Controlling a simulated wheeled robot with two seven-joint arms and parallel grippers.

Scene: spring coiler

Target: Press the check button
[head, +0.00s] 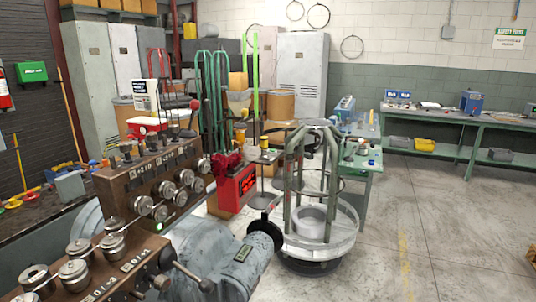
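A brown spring coiling machine (125,190) fills the lower left of the head view. Its panels carry several metal knobs (168,196) and rows of pale number markings. A small green spot (173,225) shows low on the upper panel's face. I cannot tell which part, if any, is the check button; no readable label marks it. Neither of my grippers is in view.
A round wire-reel stand (318,232) with upright posts is right of the machine. A red box (236,186) stands behind it. A green workbench (470,133) lines the far right wall. The right floor (455,225) is mostly clear.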

